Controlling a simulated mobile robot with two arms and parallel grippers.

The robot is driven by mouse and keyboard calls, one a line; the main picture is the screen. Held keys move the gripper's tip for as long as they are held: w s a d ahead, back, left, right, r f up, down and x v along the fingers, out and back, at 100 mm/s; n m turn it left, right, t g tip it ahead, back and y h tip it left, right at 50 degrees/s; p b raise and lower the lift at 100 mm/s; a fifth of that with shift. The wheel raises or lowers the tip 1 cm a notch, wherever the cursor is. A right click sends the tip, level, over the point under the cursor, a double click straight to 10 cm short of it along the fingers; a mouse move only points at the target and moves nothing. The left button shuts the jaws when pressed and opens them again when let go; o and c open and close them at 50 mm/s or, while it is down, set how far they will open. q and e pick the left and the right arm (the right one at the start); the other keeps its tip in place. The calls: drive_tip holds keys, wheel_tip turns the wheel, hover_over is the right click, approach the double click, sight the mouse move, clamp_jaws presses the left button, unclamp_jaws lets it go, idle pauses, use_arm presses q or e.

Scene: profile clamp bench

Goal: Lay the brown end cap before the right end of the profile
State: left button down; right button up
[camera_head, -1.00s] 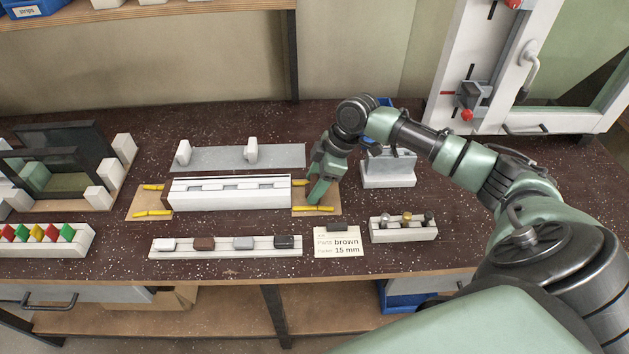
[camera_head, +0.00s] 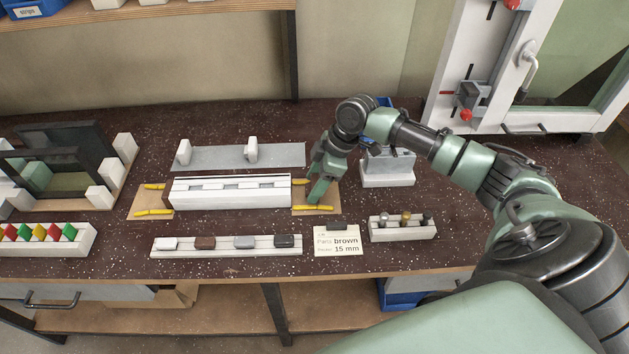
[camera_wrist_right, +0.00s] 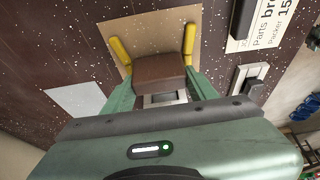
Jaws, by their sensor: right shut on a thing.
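The white profile (camera_head: 230,196) lies on the bench with a dark brown piece (camera_head: 167,196) at its left end. At its right end is a tan board (camera_head: 318,198) with yellow guides (camera_head: 313,208). My right gripper (camera_head: 318,192) is low over this board, just right of the profile's end. In the right wrist view my gripper (camera_wrist_right: 162,88) is shut on the brown end cap (camera_wrist_right: 160,69), between the yellow guides (camera_wrist_right: 189,39). The arm hides the cap in the head view; whether it touches the board I cannot tell. My left gripper is not in view.
A rack (camera_head: 227,251) in front holds white, brown, grey and black caps. A card (camera_head: 338,242) reads "brown" and "15 mm". A small stand (camera_head: 403,232) with knobs is right of it. A grey plate (camera_head: 220,157) with white blocks lies behind the profile.

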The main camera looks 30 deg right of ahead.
drive_tip(key=shift+p, duration=0.4)
idle(0.4)
drive_tip(key=shift+f, duration=0.25)
idle(0.5)
drive_tip(key=o, duration=1.4)
drive_tip(key=shift+r, duration=0.1)
wheel_tip(320, 180, up, 8)
drive_tip(key=p, duration=0.8)
